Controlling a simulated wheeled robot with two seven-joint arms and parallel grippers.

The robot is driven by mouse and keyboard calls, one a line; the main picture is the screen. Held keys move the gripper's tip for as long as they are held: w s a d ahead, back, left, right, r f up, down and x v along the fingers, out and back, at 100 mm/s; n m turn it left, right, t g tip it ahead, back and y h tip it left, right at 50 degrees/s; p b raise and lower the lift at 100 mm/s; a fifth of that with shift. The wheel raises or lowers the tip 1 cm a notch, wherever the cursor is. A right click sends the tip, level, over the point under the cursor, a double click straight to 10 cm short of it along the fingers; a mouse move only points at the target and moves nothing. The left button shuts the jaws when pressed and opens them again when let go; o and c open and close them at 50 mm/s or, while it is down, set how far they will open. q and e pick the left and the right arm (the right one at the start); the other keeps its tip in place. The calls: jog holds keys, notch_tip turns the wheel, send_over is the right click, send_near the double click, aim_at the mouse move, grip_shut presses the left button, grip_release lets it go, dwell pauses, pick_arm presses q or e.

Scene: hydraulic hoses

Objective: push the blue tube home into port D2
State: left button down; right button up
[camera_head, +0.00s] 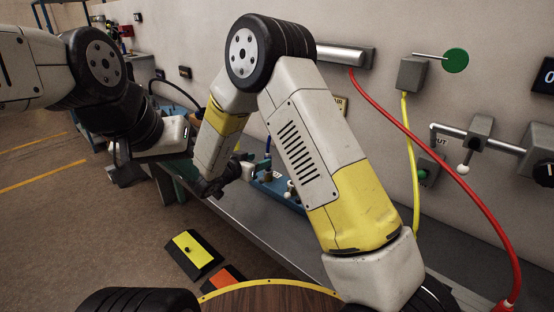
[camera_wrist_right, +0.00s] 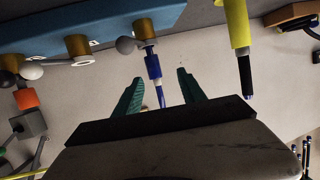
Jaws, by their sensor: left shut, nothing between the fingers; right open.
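My right gripper (camera_wrist_right: 158,85) is open in the right wrist view, its two green fingers spread with a gap between them. The blue tube (camera_wrist_right: 153,67) runs along this gap, apart from both fingers as far as I can tell. Its far end meets a brass port (camera_wrist_right: 144,28) on the blue block (camera_wrist_right: 105,22); how deep it sits cannot be told, and no D2 label is readable. In the head view my right gripper (camera_head: 238,172) is beside the blue block (camera_head: 268,184). My left gripper (camera_head: 168,136) is shut and empty, left of it; its fingertips are hard to make out.
A second brass port (camera_wrist_right: 77,45) and grey and white balls sit along the block. A yellow-sleeved tube (camera_wrist_right: 238,25) with a black end hangs right of my fingers. A red hose (camera_head: 430,150) and yellow hose (camera_head: 411,150) hang along the wall. The bench (camera_head: 235,218) front is clear.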

jog(key=shift+w+d+f+h, duration=0.15)
jog(key=shift+w+d+f, duration=0.3)
jog(key=shift+d, duration=0.2)
jog(key=shift+w+d+f+h, duration=0.15)
jog(key=shift+w+d+f, duration=0.15)
jog(key=shift+w+d, duration=0.3)
jog(key=x, duration=0.5)
jog(key=shift+w, duration=0.15)
grip_shut()
